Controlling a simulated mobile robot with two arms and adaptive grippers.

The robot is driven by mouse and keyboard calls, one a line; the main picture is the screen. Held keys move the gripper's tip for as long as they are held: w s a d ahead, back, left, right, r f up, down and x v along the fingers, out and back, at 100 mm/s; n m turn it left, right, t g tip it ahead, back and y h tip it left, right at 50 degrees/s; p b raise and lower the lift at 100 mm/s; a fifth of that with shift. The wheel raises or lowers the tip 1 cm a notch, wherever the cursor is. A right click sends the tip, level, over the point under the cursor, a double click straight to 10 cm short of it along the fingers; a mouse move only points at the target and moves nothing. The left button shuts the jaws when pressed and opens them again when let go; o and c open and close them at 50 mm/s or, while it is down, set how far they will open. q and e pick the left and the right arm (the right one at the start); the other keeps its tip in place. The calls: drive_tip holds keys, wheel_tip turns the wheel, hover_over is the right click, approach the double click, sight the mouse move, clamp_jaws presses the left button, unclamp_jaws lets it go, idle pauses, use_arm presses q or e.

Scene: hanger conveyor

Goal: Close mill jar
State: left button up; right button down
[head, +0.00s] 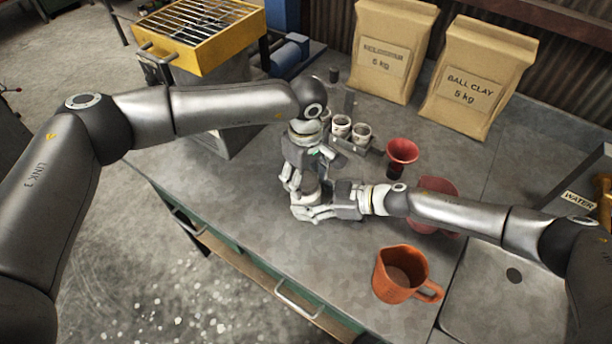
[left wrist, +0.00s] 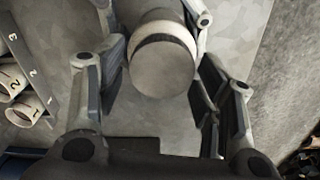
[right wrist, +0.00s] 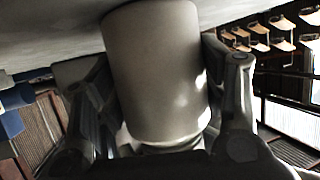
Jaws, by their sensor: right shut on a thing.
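The mill jar is a pale cylinder. It fills the middle of the right wrist view (right wrist: 155,70), between the fingers of my right gripper (right wrist: 160,110). In the head view my right gripper (head: 325,211) is shut around it above the bench, and the jar is mostly hidden by both grippers. In the left wrist view a round grey end with a pale rim and a dark band (left wrist: 162,72) faces the camera; I cannot tell whether this is a seated lid. My left gripper (left wrist: 165,100) is open, its fingers apart on either side of that end. It is directly above the right gripper in the head view (head: 303,165).
A rack with several pale cups (head: 362,133), a red funnel (head: 402,152) and a red bowl (head: 438,187) stand near the right forearm. An orange jug (head: 400,275) is in front. Paper bags (head: 472,80) stand behind. The bench's front edge is close on the left.

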use_arm(q)
drive_tip(key=shift+o, duration=0.7)
drive_tip(key=shift+s, duration=0.1)
drive_tip(key=shift+r, duration=0.1)
wheel_tip(320, 180, up, 12)
use_arm(e)
drive_tip(key=shift+c, duration=1.1)
unclamp_jaws()
